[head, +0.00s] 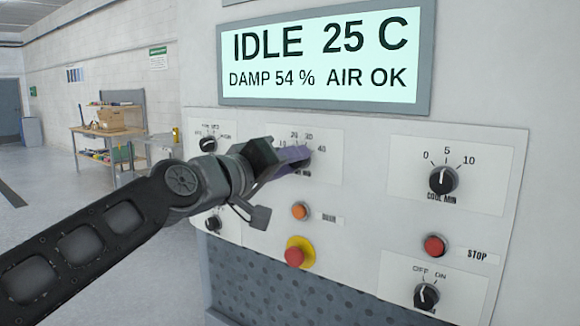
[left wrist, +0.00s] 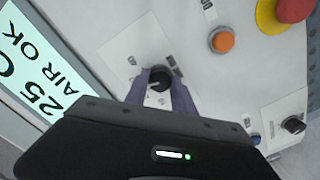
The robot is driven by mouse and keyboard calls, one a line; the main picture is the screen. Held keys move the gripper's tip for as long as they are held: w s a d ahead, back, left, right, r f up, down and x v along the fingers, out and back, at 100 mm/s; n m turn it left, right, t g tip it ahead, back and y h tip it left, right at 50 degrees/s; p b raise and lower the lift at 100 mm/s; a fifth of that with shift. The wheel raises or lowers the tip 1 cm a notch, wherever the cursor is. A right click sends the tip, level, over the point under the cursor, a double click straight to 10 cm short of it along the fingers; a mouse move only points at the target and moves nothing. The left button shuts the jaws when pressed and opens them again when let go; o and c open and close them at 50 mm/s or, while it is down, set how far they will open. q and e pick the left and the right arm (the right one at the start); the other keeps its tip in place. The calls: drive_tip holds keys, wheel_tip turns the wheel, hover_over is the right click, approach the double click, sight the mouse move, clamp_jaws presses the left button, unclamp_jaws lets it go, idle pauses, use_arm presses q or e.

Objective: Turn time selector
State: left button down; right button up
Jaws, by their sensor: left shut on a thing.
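The time selector is a small black knob (left wrist: 160,78) on a pale plate (head: 328,170) under the display, with a scale ending in 20, 30 and 40. In the left wrist view it sits between the two purple fingers of my left gripper (left wrist: 160,95), with a white mark on its face. My left gripper (head: 293,158) reaches in from the left in the head view and is shut on the knob. In the head view the fingers hide the knob and part of its scale. The knob's exact setting is not readable. My right gripper is in neither view.
The display (head: 319,57) reads IDLE 25 C, DAMP 54 %, AIR OK. The cool knob (head: 443,180) is at right. An orange button (head: 300,211), a red-and-yellow stop button (head: 295,255), a red STOP button (head: 434,246) and an off/on knob (head: 427,296) are below.

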use_arm(q)
drive_tip(key=shift+f, duration=0.1)
idle(0.4)
drive_tip(key=c, duration=1.1)
unclamp_jaws()
drive_tip(key=shift+o, duration=0.2)
drive_tip(key=b+v, duration=0.3)
drive_tip(key=v, duration=0.4)
drive_tip(key=shift+s+a, duration=0.25)
drive_tip(key=shift+s, duration=0.1)
